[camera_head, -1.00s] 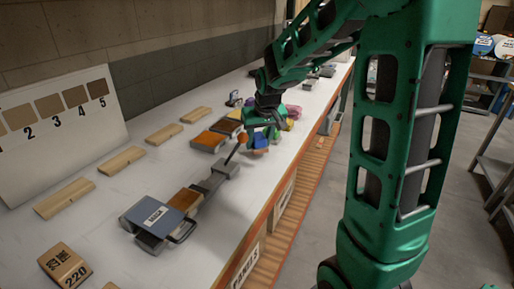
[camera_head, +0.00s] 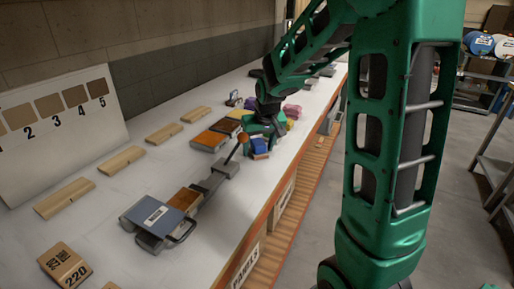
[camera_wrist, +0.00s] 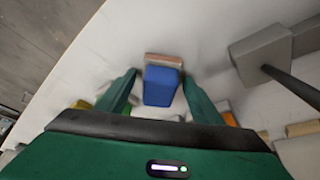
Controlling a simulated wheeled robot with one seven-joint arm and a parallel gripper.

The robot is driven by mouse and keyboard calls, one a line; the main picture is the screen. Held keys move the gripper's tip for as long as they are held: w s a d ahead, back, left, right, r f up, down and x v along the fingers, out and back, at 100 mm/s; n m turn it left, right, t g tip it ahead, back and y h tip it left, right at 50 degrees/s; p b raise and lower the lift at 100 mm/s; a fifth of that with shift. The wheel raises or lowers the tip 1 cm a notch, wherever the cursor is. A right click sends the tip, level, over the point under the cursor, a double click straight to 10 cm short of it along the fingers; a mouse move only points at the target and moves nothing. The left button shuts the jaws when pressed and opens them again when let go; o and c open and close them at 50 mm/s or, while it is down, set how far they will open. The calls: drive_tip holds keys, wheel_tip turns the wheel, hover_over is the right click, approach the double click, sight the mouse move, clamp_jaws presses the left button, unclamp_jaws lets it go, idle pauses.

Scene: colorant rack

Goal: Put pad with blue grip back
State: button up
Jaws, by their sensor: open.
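The pad with the blue grip (camera_wrist: 162,86) lies on the white bench top, its blue block uppermost and a brownish pad edge showing at one side. In the wrist view it sits between the two fingers of my gripper (camera_wrist: 160,92), which is open, with a gap on each side of the block. In the head view my gripper (camera_head: 264,138) is low over the bench near its front edge, and the blue grip (camera_head: 259,146) shows just below it, partly hidden by the fingers.
A grey tool with an upright lever and orange ball knob (camera_head: 243,138) stands close to the left of my gripper. Orange-topped blocks (camera_head: 209,141) and a pink item (camera_head: 292,111) are nearby. Wooden blocks (camera_head: 164,134) line the back. The bench's front edge (camera_head: 280,190) is close.

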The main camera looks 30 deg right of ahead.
drive_tip(key=d+v, duration=0.1)
drive_tip(key=v, duration=1.1)
drive_tip(key=s+d+f+m+g, duration=0.1)
drive_tip(key=s+f+m+g, duration=0.1)
drive_tip(key=s, duration=1.3)
drive_tip(key=s+d+f+m+g+y, duration=0.1)
drive_tip(key=s+f, duration=0.4)
drive_tip(key=s, duration=1)
drive_tip(key=shift+m+g, duration=0.6)
drive_tip(key=shift+g, duration=0.2)
drive_tip(key=shift+w+d+f, duration=0.1)
drive_tip(key=shift+w+f, duration=0.05)
drive_tip(key=shift+f, duration=0.05)
drive_tip(key=shift+w+f, duration=0.2)
drive_tip(key=shift+w, duration=0.25)
